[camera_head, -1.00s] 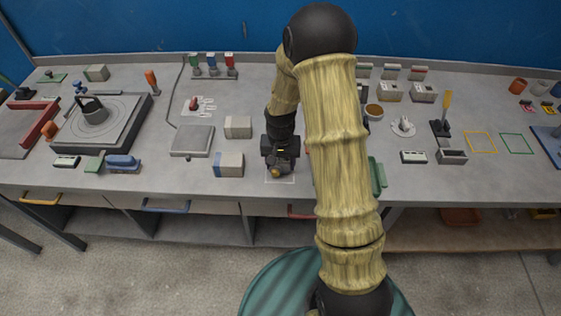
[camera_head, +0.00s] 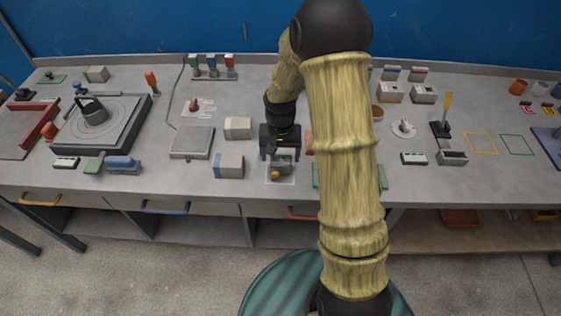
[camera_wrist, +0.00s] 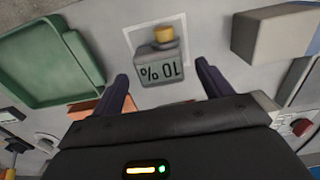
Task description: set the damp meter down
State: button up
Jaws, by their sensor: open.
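The damp meter (camera_head: 283,168) is a small grey block with an orange knob (camera_head: 275,174). It sits on the bench within a thin white outlined square (camera_head: 291,183) near the front edge. In the wrist view the meter (camera_wrist: 160,68) shows its dark-on-grey display face, reading "10 %" upside down. My gripper (camera_head: 280,152) is just behind the meter in the head view. In the wrist view its two dark fingers (camera_wrist: 163,76) stand apart on either side of the meter, with gaps to both sides. The gripper body hides part of the bench behind it.
A green tray (camera_wrist: 35,62) lies to one side of the meter, partly hidden by my arm in the head view. A grey-and-blue block (camera_head: 229,165) stands left of the meter, and a beige block (camera_head: 237,127) behind that. The bench's front edge is close.

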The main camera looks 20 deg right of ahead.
aim_at(280, 160)
notch_tip(280, 160, up, 7)
jog(key=shift+r, duration=0.2)
jog(key=shift+s, duration=0.1)
dwell(0.5)
jog(key=s+r+n+t, duration=0.2)
jog(key=s+r+n, duration=0.1)
jog(key=s, duration=1.2)
jog(key=shift+a+n+t, duration=0.2)
jog(key=shift+n+t, duration=0.1)
